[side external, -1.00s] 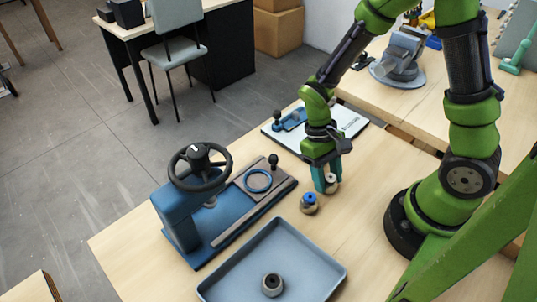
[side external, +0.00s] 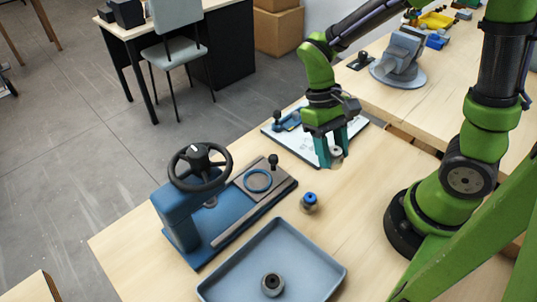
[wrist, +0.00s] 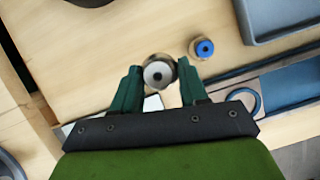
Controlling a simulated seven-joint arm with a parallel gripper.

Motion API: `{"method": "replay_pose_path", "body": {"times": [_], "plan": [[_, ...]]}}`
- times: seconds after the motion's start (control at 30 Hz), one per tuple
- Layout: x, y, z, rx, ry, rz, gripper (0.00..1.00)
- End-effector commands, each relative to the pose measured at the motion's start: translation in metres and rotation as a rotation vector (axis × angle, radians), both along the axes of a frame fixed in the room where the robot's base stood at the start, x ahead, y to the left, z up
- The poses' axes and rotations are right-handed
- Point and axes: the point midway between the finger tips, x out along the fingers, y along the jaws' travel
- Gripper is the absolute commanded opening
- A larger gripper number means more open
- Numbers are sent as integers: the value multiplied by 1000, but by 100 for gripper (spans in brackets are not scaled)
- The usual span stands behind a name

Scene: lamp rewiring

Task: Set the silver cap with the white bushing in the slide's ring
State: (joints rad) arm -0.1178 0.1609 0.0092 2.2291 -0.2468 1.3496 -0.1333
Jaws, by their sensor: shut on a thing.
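My gripper (side external: 332,150) is shut on the silver cap with the white bushing (side external: 337,151) and holds it above the table. In the wrist view the round silver cap (wrist: 158,84) and its pale bushing with a dark centre hole sit between the green fingertips (wrist: 160,78). The slide's ring (side external: 258,180) is a blue ring on the grey slide of the blue press, left of and nearer than my gripper. It also shows in the wrist view (wrist: 245,100), apart from the cap.
A cap with a blue bushing (side external: 309,201) stands on the table between my gripper and the tray. The blue-grey tray (side external: 331,264) holds a cap with a dark centre (side external: 272,284). The press handwheel (side external: 182,175) rises left of the ring. A white board (side external: 290,149) lies behind.

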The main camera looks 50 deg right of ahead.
Motion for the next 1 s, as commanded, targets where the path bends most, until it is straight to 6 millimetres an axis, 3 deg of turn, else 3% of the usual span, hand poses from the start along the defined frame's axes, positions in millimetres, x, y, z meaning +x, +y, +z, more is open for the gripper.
{"method": "replay_pose_path", "body": {"times": [0.3, 0.5, 0.7, 1.0], "plan": [[76, 66, 9, -1, -8, 61, 9], [110, 102, 21, 2, -18, 29, 9], [121, 111, 33, 5, -19, -19, 9], [120, 110, 19, 1, -13, -25, 9]]}}
